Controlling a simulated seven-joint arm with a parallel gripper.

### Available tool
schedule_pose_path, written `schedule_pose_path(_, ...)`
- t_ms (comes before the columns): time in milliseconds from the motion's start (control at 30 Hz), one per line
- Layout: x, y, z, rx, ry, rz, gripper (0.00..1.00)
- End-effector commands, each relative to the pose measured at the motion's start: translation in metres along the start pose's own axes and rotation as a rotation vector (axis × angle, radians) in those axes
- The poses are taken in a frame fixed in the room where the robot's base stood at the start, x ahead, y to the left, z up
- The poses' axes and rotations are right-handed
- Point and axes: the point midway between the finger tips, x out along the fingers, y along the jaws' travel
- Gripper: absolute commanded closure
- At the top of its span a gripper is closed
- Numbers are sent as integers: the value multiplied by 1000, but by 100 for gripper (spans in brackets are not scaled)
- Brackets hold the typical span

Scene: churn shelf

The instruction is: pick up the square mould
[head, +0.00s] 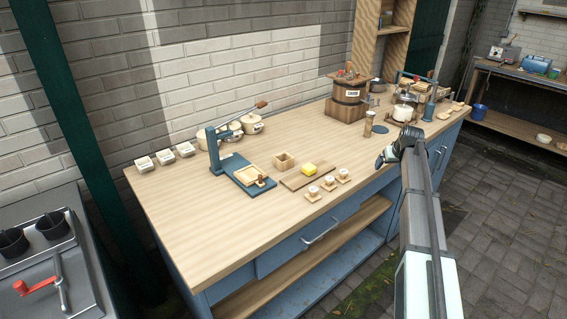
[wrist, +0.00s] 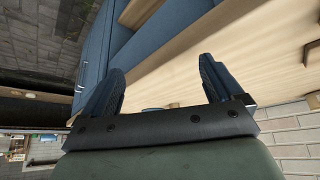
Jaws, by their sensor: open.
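The square mould (head: 285,161) looks like a small open wooden box, standing upright on the worktop (head: 190,218) between the blue lever press and the board with the yellow block. My gripper (head: 384,160) is to the right of it in the head view, near the front edge of the worktop and well apart from the mould. In the wrist view my gripper (wrist: 157,82) has its two dark fingers spread, with nothing between them. The mould cannot be made out in the wrist view.
A blue lever press (head: 233,168) with a wooden frame stands left of the mould. A board (head: 295,183) with a yellow block (head: 309,169) lies to its right. Several small stamps (head: 313,192) line the front. A wooden churn (head: 347,99) stands behind. The left front worktop is clear.

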Motion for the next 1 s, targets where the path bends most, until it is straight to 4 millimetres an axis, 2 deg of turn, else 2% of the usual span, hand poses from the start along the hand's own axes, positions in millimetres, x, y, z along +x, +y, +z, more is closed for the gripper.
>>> schedule_pose_path(33,-4,-21,-13,-30,-2,-17,6)
schedule_pose_path(167,-13,-73,-34,-103,-18,-59,6)
schedule_pose_path(300,-27,-146,-56,-203,-42,-116,6)
schedule_pose_path(500,-55,-255,-77,-354,-80,-201,6)
schedule_pose_path(633,-75,-314,-83,-439,-99,-245,6)
schedule_pose_path(700,-83,-338,-84,-474,-108,-263,6)
schedule_pose_path(800,-92,-362,-85,-511,-117,-281,6)
schedule_pose_path(1000,-97,-380,-84,-537,-124,-294,6)
